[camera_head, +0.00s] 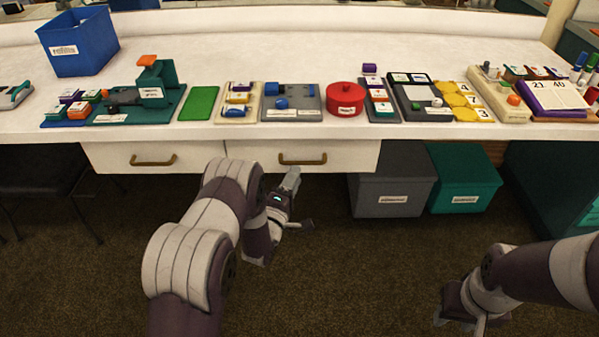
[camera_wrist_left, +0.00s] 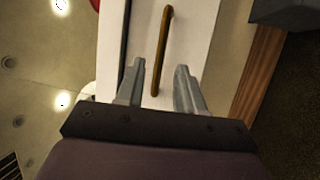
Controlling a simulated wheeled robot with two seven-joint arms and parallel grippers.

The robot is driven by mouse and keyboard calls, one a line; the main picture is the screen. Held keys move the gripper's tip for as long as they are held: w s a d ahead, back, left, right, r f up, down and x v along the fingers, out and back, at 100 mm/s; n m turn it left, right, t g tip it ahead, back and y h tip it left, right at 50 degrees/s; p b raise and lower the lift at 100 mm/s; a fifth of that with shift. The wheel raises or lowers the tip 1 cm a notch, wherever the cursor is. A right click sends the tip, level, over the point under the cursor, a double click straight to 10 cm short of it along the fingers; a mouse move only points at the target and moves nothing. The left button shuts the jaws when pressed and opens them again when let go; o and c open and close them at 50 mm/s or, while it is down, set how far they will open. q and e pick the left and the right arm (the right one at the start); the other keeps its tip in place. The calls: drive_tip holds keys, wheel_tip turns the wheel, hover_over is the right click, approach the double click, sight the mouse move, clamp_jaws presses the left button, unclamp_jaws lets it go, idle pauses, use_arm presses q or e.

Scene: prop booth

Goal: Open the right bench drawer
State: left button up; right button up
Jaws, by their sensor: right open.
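The right bench drawer (camera_head: 350,155) has a white front and a brass bar handle (camera_head: 303,161). Its front looks level with the left drawer's front, so it appears closed. My left gripper (camera_head: 292,200) is just below and in front of this handle. In the left wrist view, the handle (camera_wrist_left: 163,45) runs between the two spread fingers of my left gripper (camera_wrist_left: 160,80), with a gap on each side. My right gripper (camera_head: 462,322) is low at the right, partly cut off by the frame's bottom edge, away from the bench and open.
The left drawer (camera_head: 110,158) has a similar handle. A grey box (camera_head: 393,190) and a teal box (camera_head: 465,185) stand under the bench, right of the drawers. The white benchtop (camera_head: 250,60) holds several trays, a red round container (camera_head: 346,98) and a blue bin (camera_head: 80,45).

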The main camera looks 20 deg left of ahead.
use_arm(q)
drive_tip(key=x, duration=0.4)
drive_tip(key=shift+w+b, duration=0.25)
drive_tip(key=shift+b, duration=0.05)
clamp_jaws()
use_arm(e)
drive_tip(key=shift+f, duration=0.5)
